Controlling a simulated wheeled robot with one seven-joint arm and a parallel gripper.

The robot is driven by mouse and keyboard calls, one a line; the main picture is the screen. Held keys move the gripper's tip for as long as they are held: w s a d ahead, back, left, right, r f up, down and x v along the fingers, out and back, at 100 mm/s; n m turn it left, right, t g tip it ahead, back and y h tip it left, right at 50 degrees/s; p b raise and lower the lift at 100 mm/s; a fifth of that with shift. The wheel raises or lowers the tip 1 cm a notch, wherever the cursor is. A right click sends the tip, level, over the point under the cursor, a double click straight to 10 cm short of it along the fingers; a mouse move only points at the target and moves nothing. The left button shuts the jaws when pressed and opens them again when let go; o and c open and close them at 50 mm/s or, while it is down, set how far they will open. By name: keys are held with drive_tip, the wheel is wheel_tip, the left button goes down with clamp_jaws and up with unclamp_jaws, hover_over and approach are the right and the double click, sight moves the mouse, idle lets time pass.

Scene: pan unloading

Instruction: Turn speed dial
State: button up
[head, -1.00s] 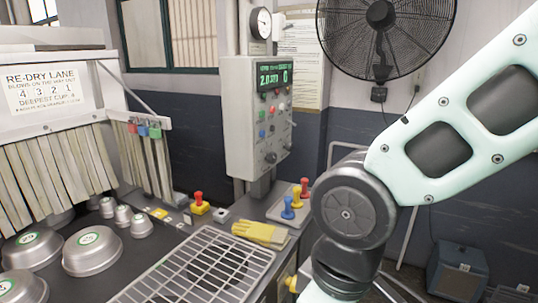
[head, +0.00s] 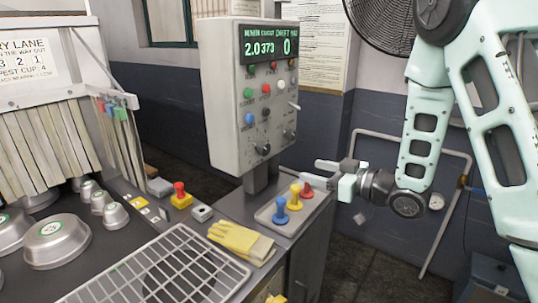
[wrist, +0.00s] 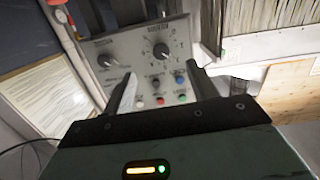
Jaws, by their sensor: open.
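The control box (head: 225,100) has a green lit display (head: 268,46) reading 2.0, 373 and 0. Two dark dials sit low on its face: the near dial (head: 262,150) and the far dial (head: 289,134). In the wrist view the panel appears upside down, with a larger scaled dial (wrist: 162,50) and another dial (wrist: 104,61). Their labels are too blurred to tell which is speed. My gripper (head: 312,172) is open and empty, to the right of and below the dials, apart from the panel. Its fingers also show in the wrist view (wrist: 165,90), with the larger dial between and beyond them.
Below my gripper a tray (head: 268,222) holds blue, yellow and red knobbed pieces. Yellow gloves (head: 240,242), a wire rack (head: 150,275) and a red button on a yellow base (head: 181,197) are on the left. Several coloured buttons and a lever (head: 294,106) are on the panel.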

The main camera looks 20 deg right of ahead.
drive_tip(key=d+y, duration=0.1)
drive_tip(key=d, duration=0.1)
drive_tip(key=p, duration=0.6)
approach(267, 150)
drive_tip(key=shift+t, duration=0.3)
drive_tip(key=x, duration=0.9)
drive_tip(key=shift+a+f, duration=0.15)
drive_tip(key=shift+f, duration=0.1)
